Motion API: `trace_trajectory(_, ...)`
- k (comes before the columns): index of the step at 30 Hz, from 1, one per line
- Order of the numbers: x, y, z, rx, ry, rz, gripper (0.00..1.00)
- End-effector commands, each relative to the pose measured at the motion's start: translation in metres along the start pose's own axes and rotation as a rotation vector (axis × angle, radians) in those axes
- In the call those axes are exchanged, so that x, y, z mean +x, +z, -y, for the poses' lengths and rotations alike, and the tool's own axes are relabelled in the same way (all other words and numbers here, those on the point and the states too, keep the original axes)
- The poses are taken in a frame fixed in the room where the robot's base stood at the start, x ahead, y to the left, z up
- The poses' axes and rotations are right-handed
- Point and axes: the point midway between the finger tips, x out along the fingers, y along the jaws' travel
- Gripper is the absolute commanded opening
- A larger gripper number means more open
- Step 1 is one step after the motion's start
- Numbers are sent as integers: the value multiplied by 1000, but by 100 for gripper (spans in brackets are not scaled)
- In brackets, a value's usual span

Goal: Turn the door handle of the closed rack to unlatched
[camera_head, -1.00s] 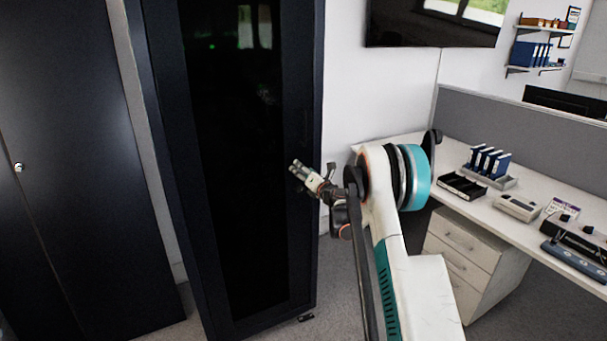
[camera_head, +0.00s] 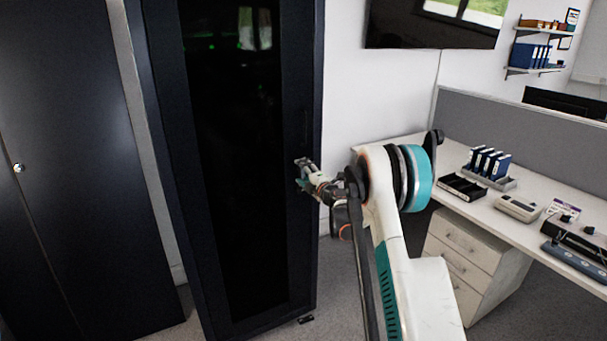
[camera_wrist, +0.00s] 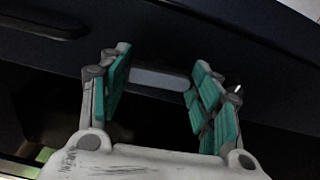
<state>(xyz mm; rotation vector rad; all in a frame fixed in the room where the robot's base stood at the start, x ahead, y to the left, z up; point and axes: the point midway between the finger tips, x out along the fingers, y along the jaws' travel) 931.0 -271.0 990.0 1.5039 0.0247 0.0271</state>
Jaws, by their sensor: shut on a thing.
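The closed rack (camera_head: 302,250) is a tall dark cabinet with a black glass door, left of centre in the head view. My gripper (camera_head: 301,173) is at the right side of its door frame. In the wrist view its two teal-padded fingers (camera_wrist: 160,85) stand wide apart, with a pale grey bar, which looks like the door handle (camera_wrist: 160,79), spanning between them. The gripper is shut on this bar. In the head view my gripper hides the bar, and its exact angle cannot be told.
A dark elongated fitting (camera_wrist: 42,22) is on the door frame beside the gripper. A white desk (camera_head: 455,195) with office items and a drawer unit (camera_head: 465,255) stand at the right. Another dark cabinet (camera_head: 80,150) is at the left. Grey floor shows right of the rack.

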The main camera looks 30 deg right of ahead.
Motion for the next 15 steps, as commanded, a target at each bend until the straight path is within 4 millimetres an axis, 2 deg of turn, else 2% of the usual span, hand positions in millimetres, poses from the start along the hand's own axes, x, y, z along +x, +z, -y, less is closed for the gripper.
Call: trace_trajectory(15,0,0,1,83,0,1,34)
